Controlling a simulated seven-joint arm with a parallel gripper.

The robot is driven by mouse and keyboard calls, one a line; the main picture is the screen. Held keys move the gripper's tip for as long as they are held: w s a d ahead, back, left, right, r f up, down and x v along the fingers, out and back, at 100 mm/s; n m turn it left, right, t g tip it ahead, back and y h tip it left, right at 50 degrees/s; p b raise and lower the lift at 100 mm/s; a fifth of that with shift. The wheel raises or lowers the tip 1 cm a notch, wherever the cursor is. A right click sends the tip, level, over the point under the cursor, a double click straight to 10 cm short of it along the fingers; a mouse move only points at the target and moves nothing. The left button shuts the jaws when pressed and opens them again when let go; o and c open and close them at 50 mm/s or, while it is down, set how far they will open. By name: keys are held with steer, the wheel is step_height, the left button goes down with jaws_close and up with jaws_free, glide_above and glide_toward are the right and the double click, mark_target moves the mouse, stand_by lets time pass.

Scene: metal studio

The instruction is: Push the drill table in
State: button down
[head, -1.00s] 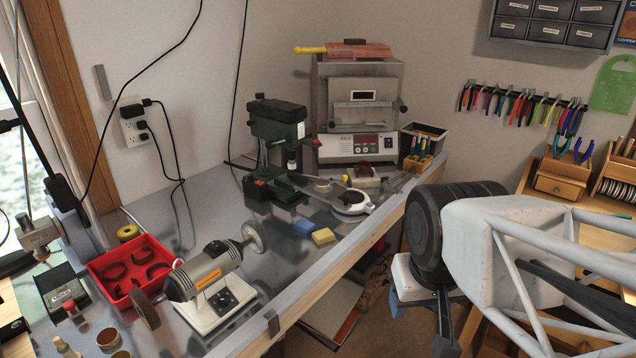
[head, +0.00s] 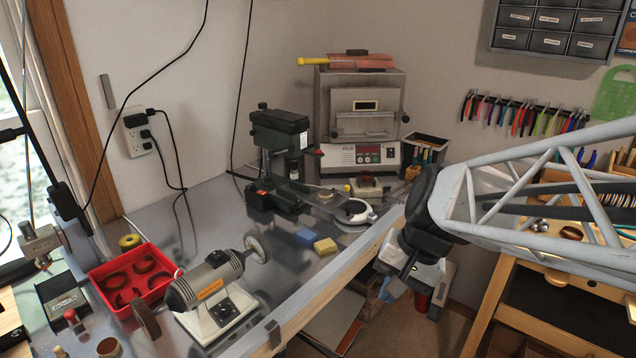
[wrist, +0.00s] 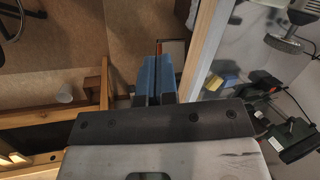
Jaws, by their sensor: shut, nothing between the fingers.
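The green and black drill press (head: 280,143) stands at the back of the metal-topped workbench, left of the grey kiln. A flat grey piece (head: 324,199) juts to the right from the drill press's lower part; it looks like the drill table, but its outline is partly lost among nearby items. The drill press also shows at the right edge of the wrist view (wrist: 296,138). My gripper (head: 392,288) has blue fingers, shut and empty. It is in front of the bench's front edge, low and right of the drill press, apart from it. The blue fingers also show in the wrist view (wrist: 156,80).
A bench grinder (head: 208,290) and a red tray (head: 131,280) stand nearer. The bench's wooden front edge (head: 330,290) lies beside my gripper.

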steer(key=w+d+f+m+t+y, duration=0.15)
steer(key=w+m+y, duration=0.3)
steer(key=w, duration=0.45)
steer(key=w+d+f+m+y, duration=0.1)
steer(key=w+f+m+y, duration=0.15)
steer(key=w+m, duration=0.45)
steer(key=w+d+f+m+t+y, duration=0.1)
steer(key=w+d+f+m+t, duration=0.2)
steer(key=w+d, duration=0.3)
steer(key=w+d+f+m+t+y, duration=0.2)
steer(key=w+d+m+t, duration=0.3)
steer(key=w, duration=0.4)
steer(key=shift+w+d+f, duration=0.3)
steer(key=shift+d+f, duration=0.35)
steer(key=shift+d, duration=0.05)
steer(key=shift+a+m, duration=0.1)
steer(key=shift+m, duration=0.15)
steer(key=shift+x, duration=6.95)
steer(key=shift+w+r, duration=0.1)
